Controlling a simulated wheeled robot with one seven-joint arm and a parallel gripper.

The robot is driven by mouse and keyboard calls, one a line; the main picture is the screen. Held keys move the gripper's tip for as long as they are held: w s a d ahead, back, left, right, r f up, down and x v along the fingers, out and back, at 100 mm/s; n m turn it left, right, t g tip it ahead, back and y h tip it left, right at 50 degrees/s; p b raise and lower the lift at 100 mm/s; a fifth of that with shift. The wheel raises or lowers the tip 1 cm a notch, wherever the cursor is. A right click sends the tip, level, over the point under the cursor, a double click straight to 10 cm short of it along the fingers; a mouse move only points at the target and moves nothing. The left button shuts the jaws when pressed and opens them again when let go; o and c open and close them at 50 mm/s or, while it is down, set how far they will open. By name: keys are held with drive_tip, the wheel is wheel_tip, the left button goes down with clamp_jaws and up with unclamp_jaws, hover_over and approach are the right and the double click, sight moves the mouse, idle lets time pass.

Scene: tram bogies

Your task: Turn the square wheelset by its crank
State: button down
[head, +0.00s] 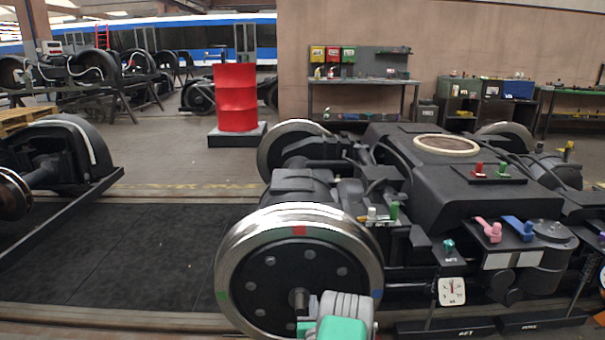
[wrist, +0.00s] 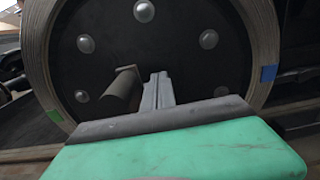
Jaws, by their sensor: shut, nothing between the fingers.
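The near wheel (head: 265,270) of the wheelset is round, with a bright steel rim and a black disc with several bolts. A red mark sits at its top, a green one at left and a blue one at right. A short grey-brown round peg, apparently the crank handle (wrist: 122,88), sticks out of the disc; it also shows in the head view (head: 299,298). My gripper (wrist: 158,80) is shut and empty, its fingers just right of the peg in the wrist view. Whether they touch it I cannot tell. In the head view, my wrist hides the wheel's lower right.
The black bogie frame (head: 420,170) extends right of the wheel, carrying a white dial (head: 452,291), pink (head: 489,230) and blue (head: 518,228) levers. A red drum (head: 236,98) stands behind. The dark floor (head: 120,250) left of the wheel is clear.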

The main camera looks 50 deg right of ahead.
sight(303, 301)
drive_tip(key=shift+w+a+r, duration=0.1)
drive_tip(key=shift+r, duration=0.05)
drive_tip(key=shift+w+a+r+p, duration=0.25)
drive_tip(key=shift+w+a+p, duration=0.3)
drive_tip(key=shift+p, duration=0.6)
drive_tip(key=shift+w+a+r+p, duration=0.2)
drive_tip(key=shift+w+p, duration=0.15)
drive_tip(key=shift+p, duration=0.4)
drive_tip(key=shift+w+a+p, duration=0.3)
drive_tip(key=shift+w+p, duration=0.05)
drive_tip(key=shift+p, duration=0.3)
drive_tip(key=shift+a, duration=0.1)
